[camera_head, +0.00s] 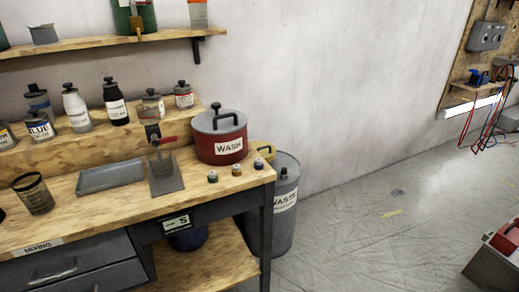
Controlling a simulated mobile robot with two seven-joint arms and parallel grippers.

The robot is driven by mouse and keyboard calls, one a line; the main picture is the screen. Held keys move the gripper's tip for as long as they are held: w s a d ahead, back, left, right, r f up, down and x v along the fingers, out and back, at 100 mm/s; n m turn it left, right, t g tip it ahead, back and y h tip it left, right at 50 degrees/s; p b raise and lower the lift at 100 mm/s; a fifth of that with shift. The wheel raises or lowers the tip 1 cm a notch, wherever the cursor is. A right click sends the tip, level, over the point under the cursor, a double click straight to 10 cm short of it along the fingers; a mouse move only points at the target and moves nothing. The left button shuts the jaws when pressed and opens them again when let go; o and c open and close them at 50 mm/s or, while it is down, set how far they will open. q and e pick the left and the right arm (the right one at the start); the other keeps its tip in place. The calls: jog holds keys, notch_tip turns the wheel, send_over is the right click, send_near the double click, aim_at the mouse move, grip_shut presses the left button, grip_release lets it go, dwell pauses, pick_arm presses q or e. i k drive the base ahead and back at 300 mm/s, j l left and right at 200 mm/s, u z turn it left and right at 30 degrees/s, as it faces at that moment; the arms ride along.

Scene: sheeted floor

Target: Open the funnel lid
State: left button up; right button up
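A yellow part (262,152), possibly the funnel, shows on top of the grey waste drum (285,215), just behind the right end of the workbench. A red pot labelled WASH (222,148) partly hides the yellow part. I cannot make out a lid on it or whether one is open or shut. The drum stands on the floor, and the bench hides its left side. Neither of my grippers is in view.
Several bottles stand on a raised shelf. The sheeted floor (380,245) right of the drum is mostly clear.

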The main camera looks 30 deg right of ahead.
aim_at(267, 150)
jog(key=i+l+u, duration=0.1)
jog(key=i+l, duration=1.05)
